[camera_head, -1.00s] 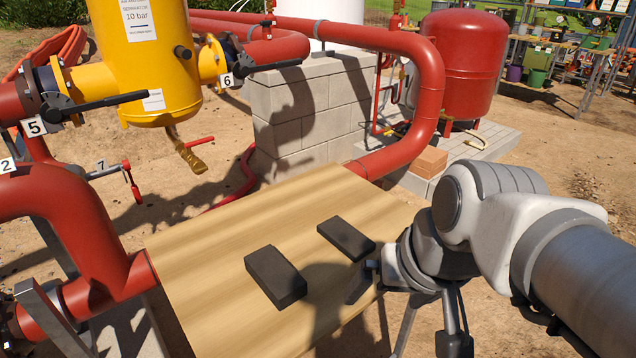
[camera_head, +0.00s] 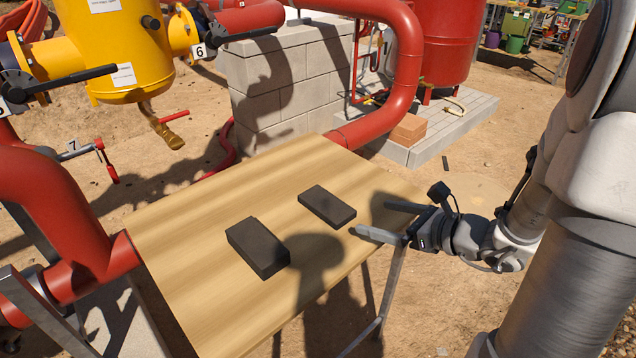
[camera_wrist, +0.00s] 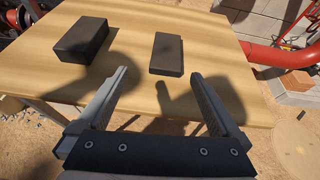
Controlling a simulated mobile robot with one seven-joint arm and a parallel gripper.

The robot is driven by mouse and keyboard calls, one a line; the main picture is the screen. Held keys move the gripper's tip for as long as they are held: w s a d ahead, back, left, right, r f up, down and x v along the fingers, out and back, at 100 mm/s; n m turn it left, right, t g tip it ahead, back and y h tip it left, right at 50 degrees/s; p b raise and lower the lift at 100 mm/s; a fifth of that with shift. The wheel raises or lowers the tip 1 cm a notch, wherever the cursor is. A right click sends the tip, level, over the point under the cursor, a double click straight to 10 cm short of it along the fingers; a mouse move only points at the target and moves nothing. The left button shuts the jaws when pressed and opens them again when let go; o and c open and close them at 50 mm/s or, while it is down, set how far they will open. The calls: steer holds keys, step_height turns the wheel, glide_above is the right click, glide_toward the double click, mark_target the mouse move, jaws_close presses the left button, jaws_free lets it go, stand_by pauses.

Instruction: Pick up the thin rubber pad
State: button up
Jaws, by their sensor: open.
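The thin rubber pad (camera_head: 327,206) is a dark, flat rectangle lying on the wooden table, on the right of two dark blocks. In the wrist view the thin pad (camera_wrist: 168,53) lies ahead of my gripper, nearly centred between the fingers. A thicker dark block (camera_head: 257,247) lies to its left; it also shows in the wrist view (camera_wrist: 84,39). My gripper (camera_head: 373,218) is open and empty at the table's right edge, fingers pointing towards the thin pad, apart from it. The gripper also shows in the wrist view (camera_wrist: 159,74).
The wooden table (camera_head: 190,290) is otherwise bare, with shadows across it. Red pipes (camera_head: 65,215) stand close at its left and a red pipe bend (camera_head: 400,95) behind it. A yellow separator (camera_head: 125,55) and a grey block wall (camera_head: 275,85) stand beyond.

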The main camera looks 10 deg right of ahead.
steer(key=b, duration=0.3)
glide_toward(328, 204)
steer(key=shift+m, duration=0.4)
steer(key=x, duration=0.4)
steer(key=shift+a+r, duration=0.15)
steer(key=b+x, duration=0.2)
steer(key=x, duration=0.3)
steer(key=shift+w, duration=0.1)
steer(key=c, duration=1.2)
steer(key=shift+c, duration=0.8)
